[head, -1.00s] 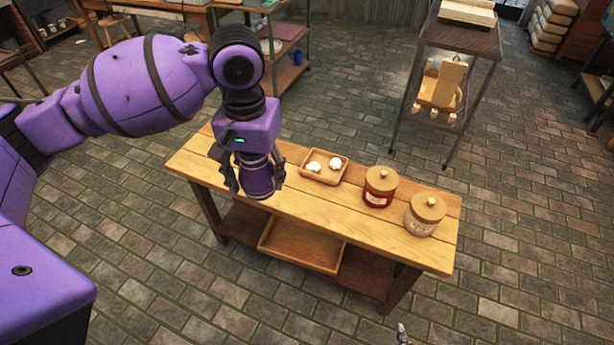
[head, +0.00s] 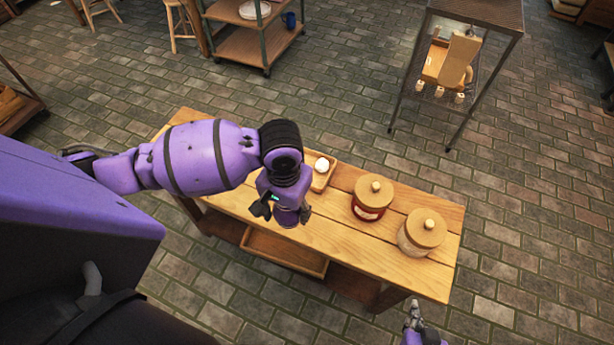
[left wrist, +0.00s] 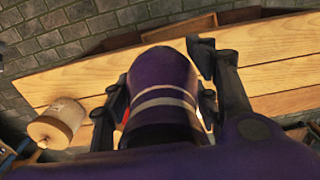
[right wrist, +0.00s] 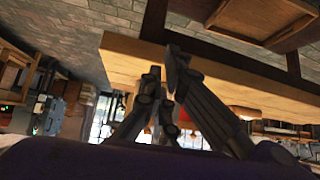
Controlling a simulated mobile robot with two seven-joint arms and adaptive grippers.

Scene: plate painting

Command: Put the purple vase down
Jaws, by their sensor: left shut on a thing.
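The purple vase (left wrist: 163,78) has pale bands and sits between the fingers of my left gripper (left wrist: 160,95) in the left wrist view. My left gripper is shut on it. In the head view, the left gripper (head: 280,211) is over the left half of the wooden table (head: 355,262), and only a little of the vase shows beneath it. I cannot tell whether the vase's base touches the tabletop. My right gripper (head: 413,312) is low at the front right, off the table; its fingertips (right wrist: 163,72) come together, with nothing seen between them.
A small wooden tray (head: 327,178) with a white item (head: 322,165) lies just behind the left gripper. A red jar (head: 369,208) and a cream jar (head: 412,243) with wooden lids stand to the right. Bare tabletop lies between gripper and jars.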

